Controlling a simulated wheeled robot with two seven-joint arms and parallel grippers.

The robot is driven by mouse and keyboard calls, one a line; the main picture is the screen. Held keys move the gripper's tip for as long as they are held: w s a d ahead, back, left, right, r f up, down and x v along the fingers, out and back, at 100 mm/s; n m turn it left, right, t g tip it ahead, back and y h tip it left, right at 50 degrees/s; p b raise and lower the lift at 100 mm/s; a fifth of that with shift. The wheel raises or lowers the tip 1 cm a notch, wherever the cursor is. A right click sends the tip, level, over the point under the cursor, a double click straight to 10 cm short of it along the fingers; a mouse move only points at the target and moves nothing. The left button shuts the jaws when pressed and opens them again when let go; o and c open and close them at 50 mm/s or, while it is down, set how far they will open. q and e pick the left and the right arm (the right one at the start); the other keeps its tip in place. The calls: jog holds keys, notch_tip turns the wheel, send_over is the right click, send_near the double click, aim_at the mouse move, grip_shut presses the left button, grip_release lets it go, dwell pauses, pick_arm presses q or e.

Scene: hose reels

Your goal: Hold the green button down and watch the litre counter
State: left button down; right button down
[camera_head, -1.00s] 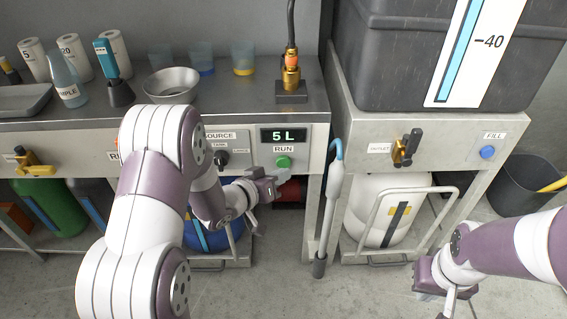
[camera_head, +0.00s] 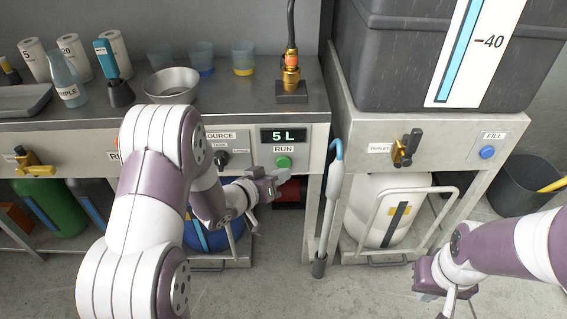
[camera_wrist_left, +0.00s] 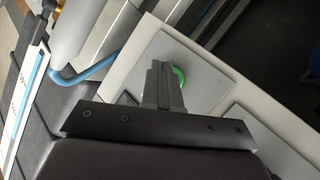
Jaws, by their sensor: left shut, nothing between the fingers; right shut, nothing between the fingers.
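The green RUN button (camera_head: 283,162) is on the bench's front panel, below the litre counter (camera_head: 284,135), which reads 5 L. My left gripper (camera_head: 284,175) is shut and empty, with its tip just below the button in the head view. In the left wrist view the shut fingers (camera_wrist_left: 161,82) cover part of the button, and a green arc (camera_wrist_left: 180,77) shows beside them. I cannot tell whether the tip touches the button. My right gripper (camera_head: 446,298) is shut and empty, low at the right over the floor.
A black SOURCE knob (camera_head: 220,158) is left of the button. A blue FILL button (camera_head: 487,152) and a brass OUTLET valve (camera_head: 405,150) are on the right stand under the grey tank (camera_head: 395,60). A grey-and-blue wand (camera_head: 331,205) hangs between the two stands.

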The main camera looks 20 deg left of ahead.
pick_arm(q)
jog(key=shift+w+a, duration=0.1)
jog(key=shift+w, duration=0.3)
jog(key=shift+w+a, duration=0.15)
jog(key=shift+w, duration=0.35)
dwell(1.6)
jog(key=shift+s+r+p, duration=0.1)
jog(key=shift+p, duration=0.2)
dwell(1.8)
jog(key=shift+s+d, duration=0.25)
jog(key=shift+s, duration=0.55)
jog(key=shift+s+d+p, duration=0.25)
jog(key=shift+s, duration=0.55)
jog(key=shift+s+d+p, duration=0.2)
jog(key=shift+s+p, duration=0.05)
jog(key=shift+s, duration=0.6)
jog(key=shift+s+d+p, duration=0.25)
jog(key=shift+s, duration=0.55)
